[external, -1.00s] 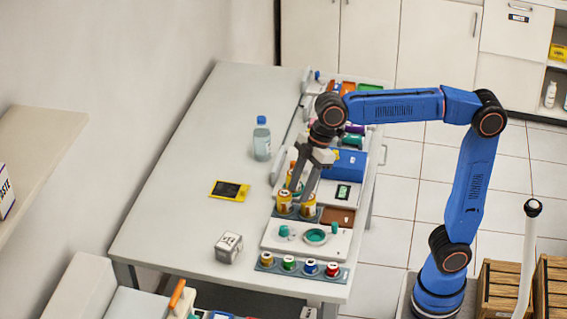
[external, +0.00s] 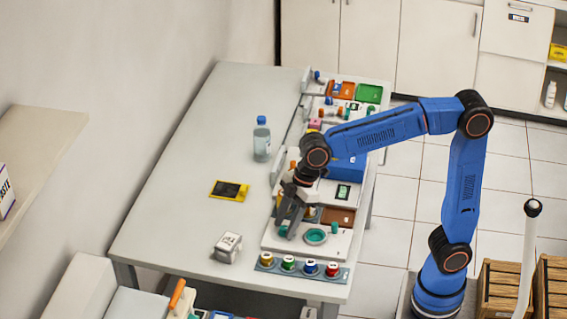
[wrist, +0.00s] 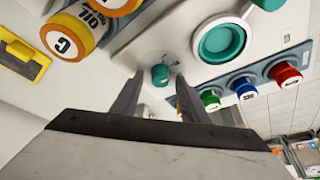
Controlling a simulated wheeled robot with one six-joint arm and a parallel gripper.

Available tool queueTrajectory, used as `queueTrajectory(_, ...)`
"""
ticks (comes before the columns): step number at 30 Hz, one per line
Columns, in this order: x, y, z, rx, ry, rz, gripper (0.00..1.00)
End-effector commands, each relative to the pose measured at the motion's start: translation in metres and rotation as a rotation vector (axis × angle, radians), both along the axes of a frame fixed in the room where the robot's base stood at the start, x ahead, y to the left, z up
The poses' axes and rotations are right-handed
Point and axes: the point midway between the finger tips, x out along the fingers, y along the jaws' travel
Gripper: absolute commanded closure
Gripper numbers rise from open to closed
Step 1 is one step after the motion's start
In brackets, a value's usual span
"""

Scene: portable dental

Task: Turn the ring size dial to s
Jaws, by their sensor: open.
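The ring size dial appears to be the small teal knob on a white panel, close to the fingertips in the wrist view (wrist: 160,74). It also shows in the external view (external: 283,231), partly covered by my fingers. My gripper (external: 287,229) points down over the panel's left part. In the wrist view my gripper (wrist: 159,83) is open, with one finger to each side of the knob in the picture. I cannot tell whether the fingers touch it or are just short of it. The size marks around the knob are too small to read.
A round teal dish (external: 316,236) sits right of the knob on the panel. Several colored-capped jars stand in a row in front, including a red one (external: 332,269). Yellow cans (wrist: 68,36) stand behind. A small white box (external: 228,247) lies left on the bare table.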

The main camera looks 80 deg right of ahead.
Motion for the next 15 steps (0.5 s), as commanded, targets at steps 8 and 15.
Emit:
queueTrajectory(8, 0.0, 0.0, 0.0001, 0.0, 0.0, 0.0, 0.76)
queueTrajectory(15, -0.0001, -0.0001, 0.0002, 0.0, 0.0, -0.002, 1.0)
